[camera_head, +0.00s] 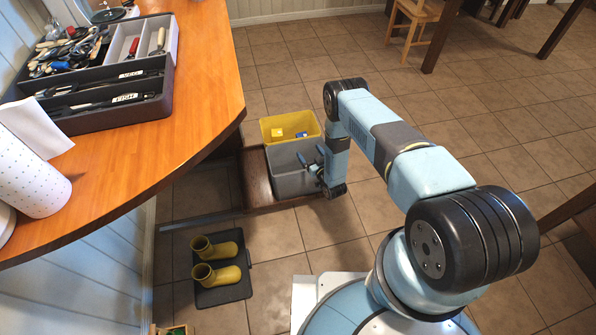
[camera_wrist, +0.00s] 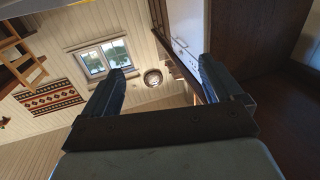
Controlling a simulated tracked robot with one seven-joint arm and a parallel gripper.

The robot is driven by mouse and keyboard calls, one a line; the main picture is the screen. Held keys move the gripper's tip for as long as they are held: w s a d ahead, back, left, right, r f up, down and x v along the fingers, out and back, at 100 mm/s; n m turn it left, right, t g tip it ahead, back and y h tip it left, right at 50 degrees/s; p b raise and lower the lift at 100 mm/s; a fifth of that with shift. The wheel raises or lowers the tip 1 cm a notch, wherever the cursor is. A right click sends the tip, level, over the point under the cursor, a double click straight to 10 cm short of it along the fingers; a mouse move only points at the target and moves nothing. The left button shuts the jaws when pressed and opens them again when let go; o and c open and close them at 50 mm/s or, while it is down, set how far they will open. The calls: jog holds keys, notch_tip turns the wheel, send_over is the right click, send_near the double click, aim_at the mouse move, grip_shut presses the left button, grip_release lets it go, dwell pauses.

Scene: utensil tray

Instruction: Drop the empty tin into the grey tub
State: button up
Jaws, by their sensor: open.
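The grey tub (camera_head: 288,185) stands on a low brown shelf beside the counter in the head view. My gripper (camera_head: 309,163) is over the right part of the tub, with its two dark fingers apart. I cannot tell from this view how far they are above or inside it. In the wrist view my gripper (camera_wrist: 163,85) shows its fingers spread wide with nothing held between them. I cannot make out the empty tin in either view. My gripper and arm hide part of the tub's inside.
A yellow tub (camera_head: 268,131) with small items inside stands just behind the grey one. The wooden counter (camera_head: 205,100) on the left holds a utensil tray (camera_head: 85,120). Yellow boots (camera_head: 217,275) stand on a dark mat in front. Tiled floor behind the tubs is clear.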

jog(key=v, duration=0.8)
jog(key=shift+s, duration=0.25)
jog(key=shift+d, duration=0.1)
